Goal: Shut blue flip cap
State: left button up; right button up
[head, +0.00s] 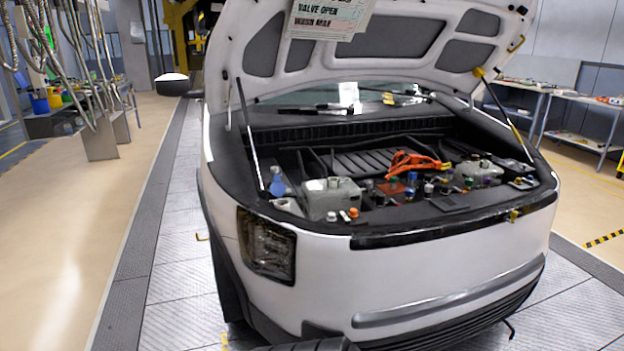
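A blue cap (277,187) shows at the left side of the open engine bay, beside the left hood strut and left of a pale grey tank. It is small in the head view, and I cannot tell whether its flip lid is up or down. Neither my left nor my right gripper is in view.
The white car (400,285) faces me with its hood (370,45) propped up by struts. A pale grey tank (331,197), an orange cable (412,163) and several small coloured caps crowd the bay. Shelves (585,121) stand at right.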

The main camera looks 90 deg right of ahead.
aim_at(278, 188)
jog(key=z, duration=2.05)
